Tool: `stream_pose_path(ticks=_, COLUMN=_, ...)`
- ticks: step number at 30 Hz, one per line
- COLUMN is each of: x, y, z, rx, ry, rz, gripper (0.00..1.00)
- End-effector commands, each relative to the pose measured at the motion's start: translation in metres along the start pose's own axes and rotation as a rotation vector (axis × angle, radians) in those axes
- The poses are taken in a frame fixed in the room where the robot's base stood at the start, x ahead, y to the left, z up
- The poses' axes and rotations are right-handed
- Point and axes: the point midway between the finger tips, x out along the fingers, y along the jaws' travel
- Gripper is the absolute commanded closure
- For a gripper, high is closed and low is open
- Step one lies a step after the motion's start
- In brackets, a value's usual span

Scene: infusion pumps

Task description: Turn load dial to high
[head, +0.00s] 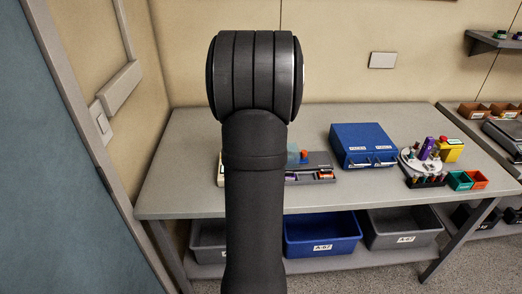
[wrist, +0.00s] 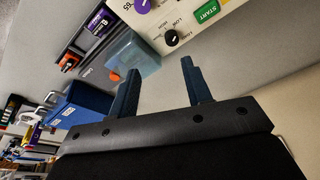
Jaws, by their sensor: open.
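A cream control panel (wrist: 225,35) shows at the top of the wrist view, with a green START button (wrist: 208,11). A black knob (wrist: 172,38) with a white pointer sits on it beside small labels, one reading LOW; this appears to be the load dial. Its exact setting is too small to tell. A purple dial (wrist: 143,5) is cut off at the top edge. My gripper (wrist: 158,79) is open and empty, its fingers apart and clear of the knob. In the head view my arm hides the gripper and most of the panel, leaving a cream edge (head: 220,172).
A translucent blue box (wrist: 133,54) with an orange part stands beside the panel. A grey tray (head: 318,164) of small items lies right of my arm. Further right are a blue case (head: 362,143) and a round rack (head: 418,160). The table front (head: 330,200) is bare.

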Motion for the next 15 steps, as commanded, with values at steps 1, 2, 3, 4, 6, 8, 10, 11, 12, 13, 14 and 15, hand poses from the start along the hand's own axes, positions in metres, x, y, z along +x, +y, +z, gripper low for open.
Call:
stream_pose_path(ticks=1, x=-0.011, y=-0.013, z=0.005, rx=0.021, ry=0.029, rz=0.025, gripper=0.55)
stream_pose_path(ticks=2, x=-0.017, y=-0.018, z=0.007, rx=0.04, ry=0.046, rz=0.039, gripper=0.55)
stream_pose_path(ticks=3, x=-0.024, y=-0.024, z=0.009, rx=0.065, ry=0.068, rz=0.055, gripper=0.55)
stream_pose_path(ticks=4, x=-0.028, y=-0.027, z=0.01, rx=0.079, ry=0.083, rz=0.065, gripper=0.55)
stream_pose_path(ticks=6, x=-0.037, y=-0.035, z=0.012, rx=0.112, ry=0.114, rz=0.081, gripper=0.55)
stream_pose_path(ticks=8, x=-0.042, y=-0.038, z=0.014, rx=0.133, ry=0.133, rz=0.091, gripper=0.55)
stream_pose_path(ticks=10, x=-0.045, y=-0.041, z=0.015, rx=0.148, ry=0.148, rz=0.097, gripper=0.55)
stream_pose_path(ticks=11, x=-0.045, y=-0.042, z=0.015, rx=0.152, ry=0.152, rz=0.098, gripper=0.55)
stream_pose_path(ticks=12, x=-0.044, y=-0.042, z=0.015, rx=0.156, ry=0.155, rz=0.1, gripper=0.55)
stream_pose_path(ticks=13, x=-0.043, y=-0.042, z=0.015, rx=0.158, ry=0.155, rz=0.101, gripper=0.55)
stream_pose_path(ticks=14, x=-0.04, y=-0.041, z=0.014, rx=0.159, ry=0.155, rz=0.101, gripper=0.55)
stream_pose_path(ticks=15, x=-0.036, y=-0.041, z=0.014, rx=0.159, ry=0.154, rz=0.102, gripper=0.55)
